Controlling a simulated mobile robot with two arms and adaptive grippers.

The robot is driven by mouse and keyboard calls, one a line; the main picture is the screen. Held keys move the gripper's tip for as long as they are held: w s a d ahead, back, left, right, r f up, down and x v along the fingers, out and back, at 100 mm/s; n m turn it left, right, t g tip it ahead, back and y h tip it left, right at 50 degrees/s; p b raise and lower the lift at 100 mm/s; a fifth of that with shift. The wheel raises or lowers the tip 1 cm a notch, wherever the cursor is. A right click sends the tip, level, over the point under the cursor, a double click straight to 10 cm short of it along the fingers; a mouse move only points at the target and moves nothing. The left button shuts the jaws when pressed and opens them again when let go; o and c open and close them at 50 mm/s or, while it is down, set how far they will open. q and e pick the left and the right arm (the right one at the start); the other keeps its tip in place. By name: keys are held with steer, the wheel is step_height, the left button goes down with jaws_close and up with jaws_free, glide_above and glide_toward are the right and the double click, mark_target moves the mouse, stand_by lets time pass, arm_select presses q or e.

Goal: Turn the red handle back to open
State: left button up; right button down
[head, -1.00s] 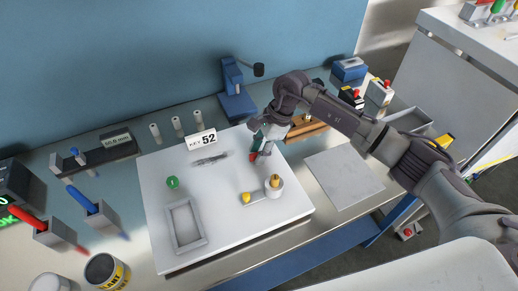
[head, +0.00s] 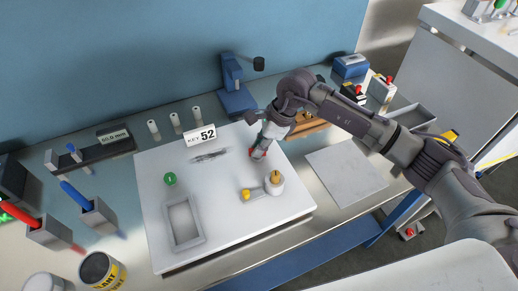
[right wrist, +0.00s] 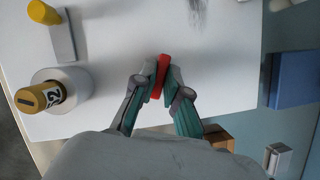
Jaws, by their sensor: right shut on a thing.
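The red handle (head: 257,154) is a small red bar at the right back part of the white board (head: 225,235). In the right wrist view it shows as a red strip (right wrist: 162,72) between the fingers. My right gripper (head: 262,148) points down over it and is shut on it, with teal finger pads on both sides. The fingers hide part of the handle, and its mount cannot be made out. My left gripper is not in view.
A white cylinder with a yellow top (head: 275,184) and a yellow knob (head: 245,195) stand on the board in front of my right gripper. A grey frame (head: 170,229), a green button (head: 170,179) and a "KEY 52" sign (head: 200,136) are further left. A blue stand (head: 237,98) is behind.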

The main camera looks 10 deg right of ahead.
steer(key=m+b, duration=0.1)
steer(key=m+t+b, duration=0.1)
steer(key=m, duration=0.1)
steer(key=shift+f+m+t+h, duration=0.1)
steer(key=shift+m+t+h, duration=0.2)
steer(key=m+t+h+b, duration=0.1)
steer(key=m+b, duration=0.2)
steer(key=shift+s+a+m, duration=0.1)
steer(key=shift+m, duration=0.2)
steer(key=m+h+b, duration=0.1)
steer(key=m+b, duration=0.3)
steer(key=shift+a+t, duration=0.1)
steer(key=shift+t, duration=0.3)
steer(key=shift+s+m+h+b, duration=0.1)
steer(key=shift+m+h+b, duration=0.55)
steer(key=shift+m, duration=0.55)
steer(key=shift+r, duration=0.2)
steer(key=c, duration=1.2)
jaws_free()
